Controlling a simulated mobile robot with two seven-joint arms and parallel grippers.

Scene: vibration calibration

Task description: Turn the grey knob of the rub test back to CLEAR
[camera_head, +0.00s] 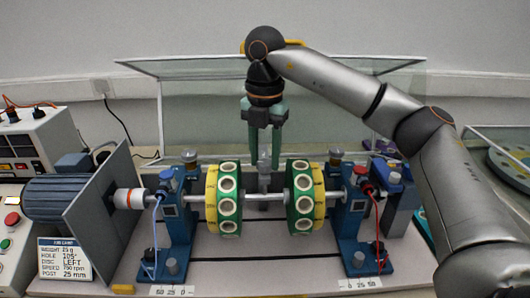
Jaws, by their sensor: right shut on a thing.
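My right gripper (264,160) points straight down behind the shaft, between the two green-and-yellow discs. Its two teal fingers are shut on a small grey knob (264,182), which shows at and just below the fingertips. The fingers and the shaft hide part of the knob. I cannot read a CLEAR mark or tell which way the knob is turned. My left gripper is not in view.
The horizontal shaft (264,198) carries a left disc (228,203) and a right disc (301,203), close on both sides of my gripper. Blue bearing stands (176,225) hold it. A blue motor (62,197) is at the left. A clear screen (200,105) stands behind.

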